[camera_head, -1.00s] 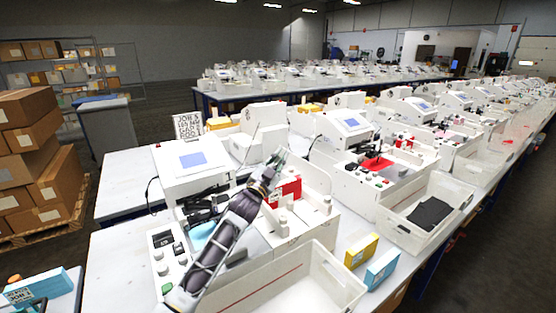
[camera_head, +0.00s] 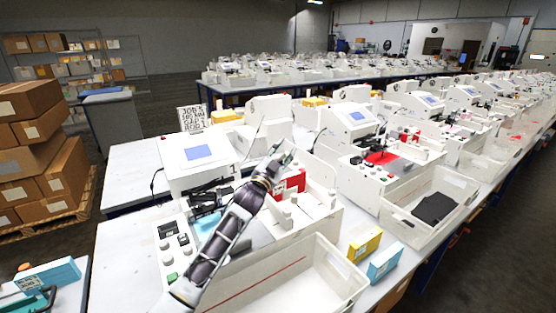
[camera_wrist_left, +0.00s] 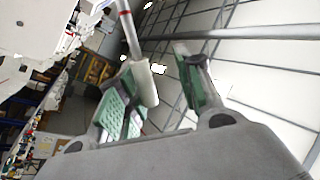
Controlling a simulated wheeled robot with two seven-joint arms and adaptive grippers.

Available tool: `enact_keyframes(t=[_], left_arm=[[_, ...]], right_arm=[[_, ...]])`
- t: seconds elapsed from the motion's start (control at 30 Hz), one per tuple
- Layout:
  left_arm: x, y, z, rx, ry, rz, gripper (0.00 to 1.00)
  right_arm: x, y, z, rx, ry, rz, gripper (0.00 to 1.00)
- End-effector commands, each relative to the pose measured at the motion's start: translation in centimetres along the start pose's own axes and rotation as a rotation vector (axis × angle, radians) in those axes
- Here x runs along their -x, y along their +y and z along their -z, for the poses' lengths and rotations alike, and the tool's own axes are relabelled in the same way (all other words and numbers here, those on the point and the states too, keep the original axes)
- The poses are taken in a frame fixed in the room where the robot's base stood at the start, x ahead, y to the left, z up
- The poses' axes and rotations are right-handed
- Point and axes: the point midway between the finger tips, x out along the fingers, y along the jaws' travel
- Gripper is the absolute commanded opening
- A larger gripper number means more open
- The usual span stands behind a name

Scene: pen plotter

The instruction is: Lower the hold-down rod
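The near white plotter (camera_head: 197,165) has a blue screen (camera_head: 198,152) and a button panel (camera_head: 172,246). My left gripper (camera_head: 281,159) is raised above the machine's right part, near a red block (camera_head: 290,184). In the left wrist view, its green-padded fingers (camera_wrist_left: 160,92) stand apart. A thin pale rod with a red band (camera_wrist_left: 125,20), ending in a thicker white handle (camera_wrist_left: 146,84), reaches between them. The handle is close to the left finger, with a gap to the right finger; I cannot tell if it touches. The rod is not clear in the head view. My right gripper is not in view.
A white bin (camera_head: 290,283) stands in front of the plotter, with a yellow box (camera_head: 363,243) and a blue box (camera_head: 384,263) beside it. A sign (camera_head: 192,118) stands behind. Another plotter (camera_head: 385,170) is to the right. Stacked cartons (camera_head: 35,150) are at the left.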

Motion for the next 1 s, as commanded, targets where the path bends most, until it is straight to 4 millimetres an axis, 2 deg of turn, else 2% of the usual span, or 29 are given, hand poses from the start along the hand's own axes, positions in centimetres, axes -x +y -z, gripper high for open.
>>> enact_keyframes(t=[0.27, 1.0], left_arm=[[1.2, -0.1, -0.1, 0.0, 0.0, 0.001, 0.35], [8.0, 0.0, -0.1, 0.0, -0.002, 0.0, 0.35]], right_arm=[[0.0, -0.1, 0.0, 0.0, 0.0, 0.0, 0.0], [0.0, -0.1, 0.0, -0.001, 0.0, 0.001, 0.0]])
